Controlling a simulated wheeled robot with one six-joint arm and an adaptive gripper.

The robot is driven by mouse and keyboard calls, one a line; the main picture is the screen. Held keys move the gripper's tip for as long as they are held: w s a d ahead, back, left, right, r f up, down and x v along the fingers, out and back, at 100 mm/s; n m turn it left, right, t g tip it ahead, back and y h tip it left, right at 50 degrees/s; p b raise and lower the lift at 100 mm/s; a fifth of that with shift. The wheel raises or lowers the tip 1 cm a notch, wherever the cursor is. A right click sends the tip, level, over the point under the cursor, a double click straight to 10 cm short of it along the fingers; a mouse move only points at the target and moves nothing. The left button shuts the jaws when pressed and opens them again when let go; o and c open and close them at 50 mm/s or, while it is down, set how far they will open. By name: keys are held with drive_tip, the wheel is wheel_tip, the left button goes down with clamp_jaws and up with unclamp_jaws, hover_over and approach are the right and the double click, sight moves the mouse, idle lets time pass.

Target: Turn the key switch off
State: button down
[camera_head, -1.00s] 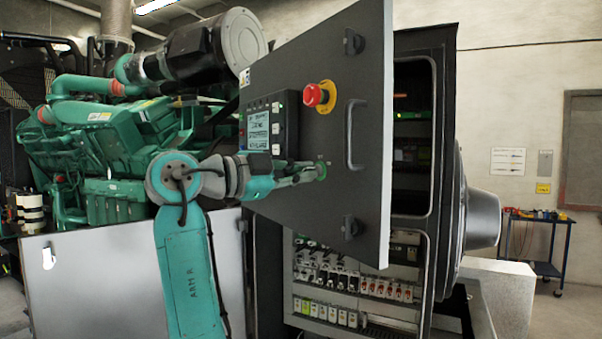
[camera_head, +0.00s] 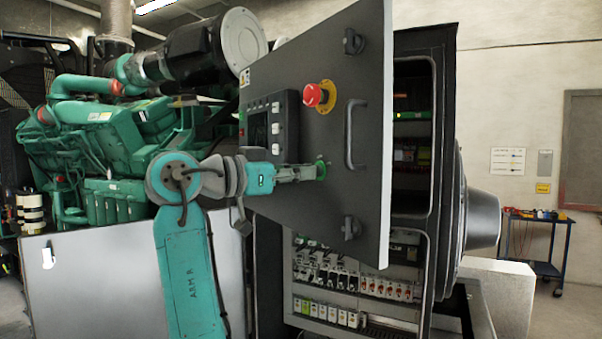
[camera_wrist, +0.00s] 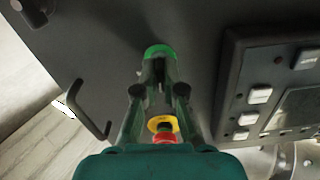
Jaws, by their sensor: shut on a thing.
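The key switch (camera_head: 321,170) has a green collar and sits low on the grey panel door (camera_head: 345,215). In the wrist view the key switch (camera_wrist: 158,51) shows at the fingertips. My gripper (camera_head: 315,173) is shut on the key switch, with its fingers pointing at the door; it also shows in the wrist view (camera_wrist: 158,80). The fingers hide the key part, so I cannot see its exact angle. The control display (camera_head: 259,130), left of and above the switch, is dark.
A red emergency stop button (camera_head: 313,95) on a yellow base stands out above the switch. A door handle (camera_head: 352,135) is to the right, with latches at top and bottom. The open cabinet (camera_head: 408,150) is behind the door.

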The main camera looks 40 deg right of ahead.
drive_tip(key=shift+n, duration=0.6)
drive_tip(key=c, duration=1.3)
unclamp_jaws()
drive_tip(key=a, duration=0.4)
drive_tip(key=w+a, duration=0.1)
drive_tip(key=a, duration=0.3)
drive_tip(key=w+a, duration=0.1)
drive_tip(key=a, duration=0.3)
